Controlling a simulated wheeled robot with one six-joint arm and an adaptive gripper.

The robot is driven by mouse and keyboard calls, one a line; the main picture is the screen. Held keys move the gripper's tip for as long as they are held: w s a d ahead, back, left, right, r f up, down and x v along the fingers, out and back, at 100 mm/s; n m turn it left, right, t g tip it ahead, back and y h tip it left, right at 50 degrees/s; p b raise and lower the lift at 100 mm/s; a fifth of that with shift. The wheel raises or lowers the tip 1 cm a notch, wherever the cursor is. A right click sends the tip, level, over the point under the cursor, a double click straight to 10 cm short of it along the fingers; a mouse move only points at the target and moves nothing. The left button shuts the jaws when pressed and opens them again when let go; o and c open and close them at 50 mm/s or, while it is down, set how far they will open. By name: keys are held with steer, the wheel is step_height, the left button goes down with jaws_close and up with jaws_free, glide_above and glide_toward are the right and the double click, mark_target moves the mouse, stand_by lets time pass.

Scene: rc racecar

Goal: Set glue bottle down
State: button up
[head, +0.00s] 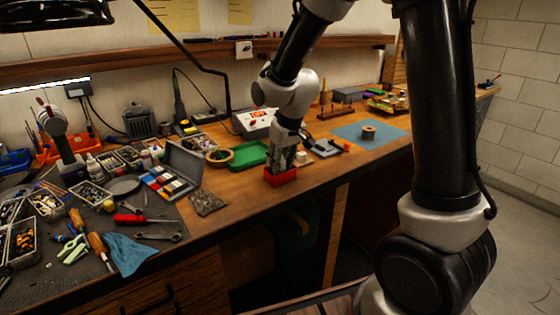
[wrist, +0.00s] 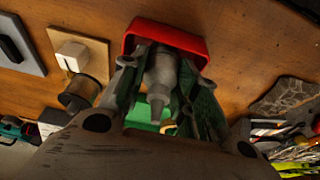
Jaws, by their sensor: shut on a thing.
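The glue bottle (wrist: 158,75), grey with a stepped, tapering nozzle, shows between the fingers in the wrist view. My gripper (wrist: 165,88) is shut on it, one finger on each side. A small red tray (wrist: 158,31) lies at the bottle's base end, beyond the fingertips. In the head view my gripper (head: 283,163) points down over the red tray (head: 283,178) near the bench's front edge. The bottle cannot be made out clearly there. I cannot tell whether its base touches the tray floor.
A green tray (head: 250,153) lies left of my gripper and a grey case (head: 173,171) stands farther left. A blue mat (head: 362,133) with a spool (head: 368,132) is at right. Tools crowd the left bench. Bare wood lies in front of the mat.

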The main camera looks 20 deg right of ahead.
steer(key=o, duration=0.7)
steer(key=shift+f, duration=0.1)
steer(key=shift+c, duration=0.2)
steer(key=v, duration=1.2)
steer(key=s+d+r+m, duration=0.1)
steer(key=s+d, duration=0.3)
steer(key=s, duration=0.3)
steer(key=s+d+r+m, duration=0.1)
steer(key=s+d+r, duration=0.1)
steer(key=s+d, duration=0.3)
steer(key=s+d+r+m+t+h, duration=0.1)
steer(key=s+d, duration=0.4)
steer(key=s, duration=0.6)
steer(key=shift+r+m, duration=0.15)
steer(key=shift+m, duration=0.15)
steer(key=shift+s, duration=0.1)
